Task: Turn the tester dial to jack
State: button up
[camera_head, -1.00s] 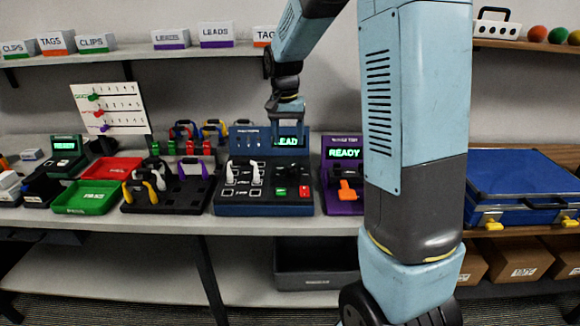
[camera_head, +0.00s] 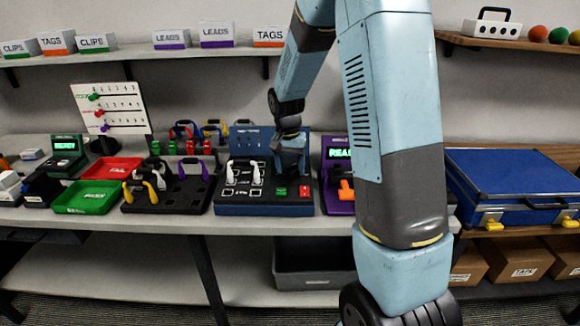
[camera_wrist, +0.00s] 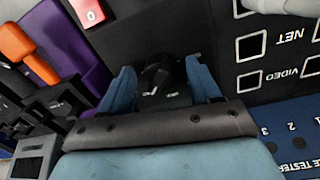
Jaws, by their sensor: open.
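The cable tester (camera_head: 265,209) is a dark panel with a blue edge, standing on the bench in the middle of the head view; it also fills the right of the wrist view (camera_wrist: 225,45). Its black dial (camera_wrist: 158,75) shows in the wrist view between my two blue fingers. My gripper (camera_wrist: 162,85) is open, with one finger on each side of the dial; I cannot tell whether they touch it. Part of the dial's markings is hidden. In the head view my gripper (camera_head: 291,160) is low over the tester's right half and covers the dial and the screen.
A red switch (camera_head: 305,191) and a green one (camera_head: 281,191) are at the tester's front edge. A purple device (camera_head: 335,197) with an orange lever (camera_head: 346,190) stands close on the right.

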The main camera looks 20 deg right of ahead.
jog(key=shift+c, duration=0.2)
jog(key=c, duration=1)
jog(key=n, duration=0.4)
jog(key=shift+n, duration=2.4)
jog(key=shift+d, duration=0.1)
jog(key=o, duration=1)
